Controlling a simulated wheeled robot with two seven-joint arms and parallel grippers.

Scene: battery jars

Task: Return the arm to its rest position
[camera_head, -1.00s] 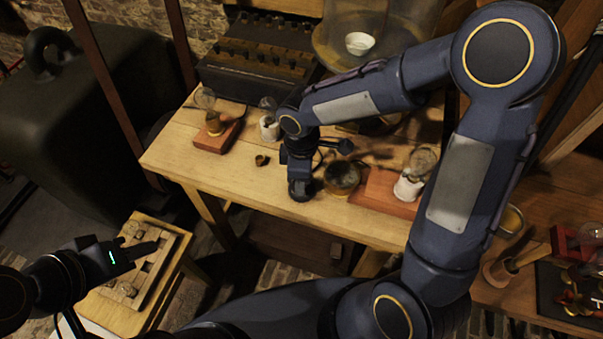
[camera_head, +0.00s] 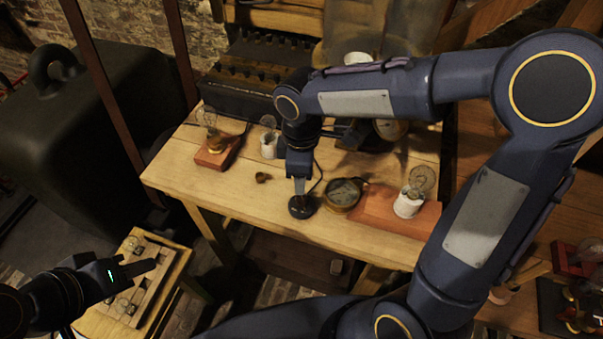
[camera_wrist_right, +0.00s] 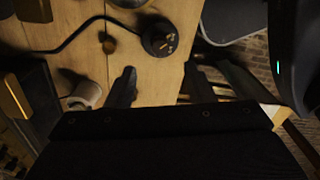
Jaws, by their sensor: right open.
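My right arm reaches over the wooden table (camera_head: 245,206) in the head view. My right gripper (camera_head: 299,186) points down above a black round plug-like piece (camera_head: 302,207). In the right wrist view its two fingers (camera_wrist_right: 160,87) are apart with nothing between them. The black piece (camera_wrist_right: 158,40), with brass parts on top and a cord, lies on the table beyond the fingertips. My left gripper (camera_head: 138,267) is at the lower left, over a small stand with a slotted wooden tray (camera_head: 150,292). Whether its fingers are apart is unclear.
A round brass gauge (camera_head: 342,193) sits right of the black piece. A bulb on a white holder (camera_head: 408,204) stands on a reddish board. Another reddish block (camera_head: 217,152), a white holder (camera_head: 269,146) and a small brass piece (camera_head: 262,178) are to the left.

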